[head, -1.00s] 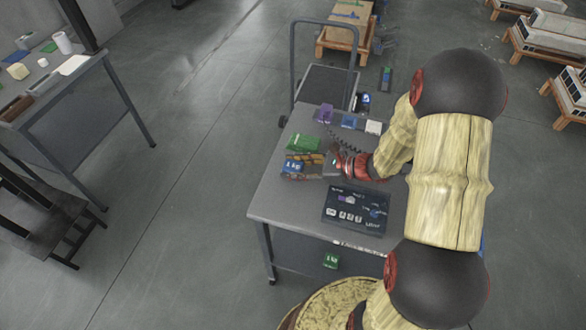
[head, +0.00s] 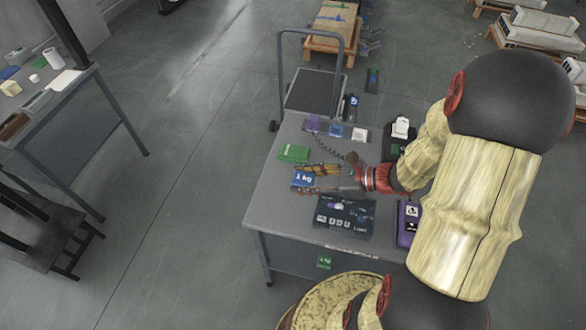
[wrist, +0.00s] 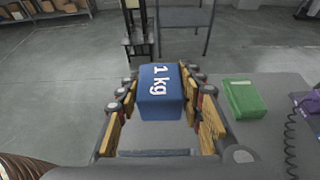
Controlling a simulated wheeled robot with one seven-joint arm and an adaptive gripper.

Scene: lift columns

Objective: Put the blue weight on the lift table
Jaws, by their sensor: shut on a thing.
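The blue weight (head: 304,179), a block marked "1 kg", is between the fingers of my gripper (head: 318,176) above the grey desk (head: 270,195). In the wrist view the blue weight (wrist: 160,95) sits between the two padded fingers of my gripper (wrist: 162,112), its white lettering turned sideways. My gripper is shut on it. The weight's gap above the desk is hard to judge. I cannot tell for sure which thing is the lift table.
A green block (head: 294,153) lies just behind the weight; it also shows in the wrist view (wrist: 243,98). A black control panel (head: 344,216) lies in front. A coiled cord (head: 330,143) and small coloured items are at the back. A trolley (head: 312,92) stands behind the desk.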

